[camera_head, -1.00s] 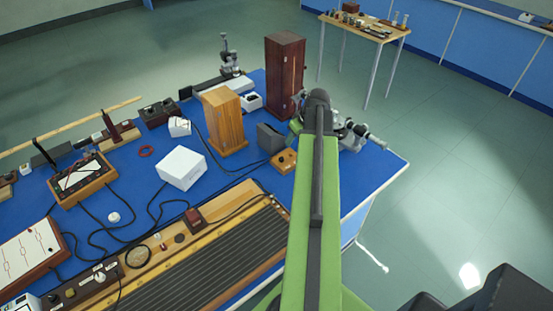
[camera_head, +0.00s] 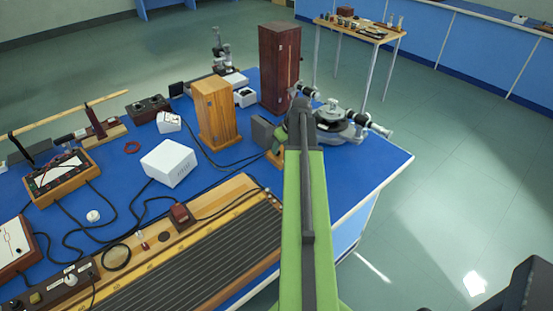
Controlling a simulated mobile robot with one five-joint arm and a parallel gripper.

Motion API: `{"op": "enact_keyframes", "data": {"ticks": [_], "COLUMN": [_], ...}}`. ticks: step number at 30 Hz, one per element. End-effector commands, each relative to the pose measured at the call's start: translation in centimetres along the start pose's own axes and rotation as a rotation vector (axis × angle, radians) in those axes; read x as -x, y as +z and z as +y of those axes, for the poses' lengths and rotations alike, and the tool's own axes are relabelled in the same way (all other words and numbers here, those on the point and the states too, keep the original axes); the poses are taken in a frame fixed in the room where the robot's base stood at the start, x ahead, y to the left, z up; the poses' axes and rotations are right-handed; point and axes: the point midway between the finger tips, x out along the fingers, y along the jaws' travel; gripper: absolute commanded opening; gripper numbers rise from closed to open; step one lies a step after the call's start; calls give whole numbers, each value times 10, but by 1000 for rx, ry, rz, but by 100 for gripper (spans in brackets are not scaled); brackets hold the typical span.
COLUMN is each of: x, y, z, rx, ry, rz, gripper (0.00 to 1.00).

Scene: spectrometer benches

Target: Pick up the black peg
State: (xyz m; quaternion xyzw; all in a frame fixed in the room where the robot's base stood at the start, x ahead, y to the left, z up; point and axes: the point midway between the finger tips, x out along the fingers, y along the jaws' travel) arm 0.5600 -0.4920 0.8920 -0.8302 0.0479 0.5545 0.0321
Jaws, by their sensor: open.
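I cannot make out the black peg with certainty. A slim dark upright piece (camera_head: 24,150) stands at the far left of the blue bench (camera_head: 225,168), but it is too small to tell what it is. My green arm reaches from the bottom of the view over the right part of the bench. Its dark wrist end is beside the spectrometer (camera_head: 340,125). My gripper's fingers are hidden beyond the arm, and the arm also covers part of the bench behind it.
A tall dark wooden cabinet (camera_head: 280,68), a lighter wooden box (camera_head: 214,113) and a white box (camera_head: 168,163) stand on the bench. A long ridged board (camera_head: 200,255) lies at the front. Cables cross the left side. A small table (camera_head: 360,32) stands beyond open floor.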

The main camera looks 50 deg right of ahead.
Motion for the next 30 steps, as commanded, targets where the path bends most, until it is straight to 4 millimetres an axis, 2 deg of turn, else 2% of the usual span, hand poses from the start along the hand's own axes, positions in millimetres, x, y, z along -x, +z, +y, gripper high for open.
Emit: {"op": "enact_keyframes", "data": {"ticks": [1, 3, 11, 14, 21, 30], "x": [-19, -30, -30, -30, -30, -30], "y": [4, 3, 0, 0, 0, 0], "z": [0, 0, -1, -1, -1, -2], "rx": [1, 2, 2, 2, 2, 3], "ry": [0, 0, 0, 0, -1, -1], "rz": [0, 0, 0, 0, 0, 0], "gripper": [44, 44, 44, 33, 2, 0]}}
